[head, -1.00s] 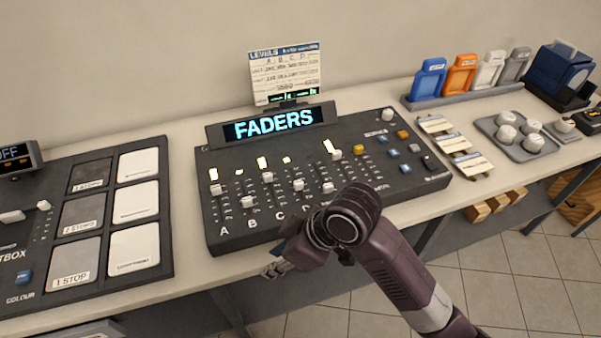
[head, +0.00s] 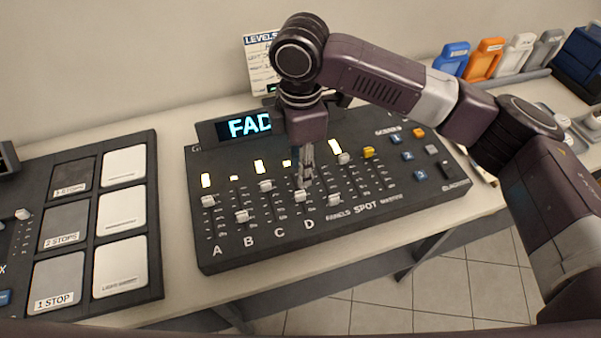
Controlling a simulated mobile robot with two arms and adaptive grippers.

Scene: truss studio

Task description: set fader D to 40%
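The dark fader console (head: 225,258) stands on the bench with its lettered columns facing me. The cap of fader D (head: 300,196) is a pale block, somewhere in the middle of its slot above the letter D. My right gripper (head: 306,182) points down over the D column, with its fingertips at or just above the far side of that cap. Whether they touch it, and the gap between the fingers, cannot be made out. The levels card (head: 258,68) behind is partly covered by my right arm. My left gripper is out of view.
Close to the gripper stand the fader C cap (head: 266,185) on the left and the panels cap (head: 334,199) on the right. The FADERS display (head: 248,127) is half hidden. A panel of labelled pads (head: 75,292) lies to the left.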

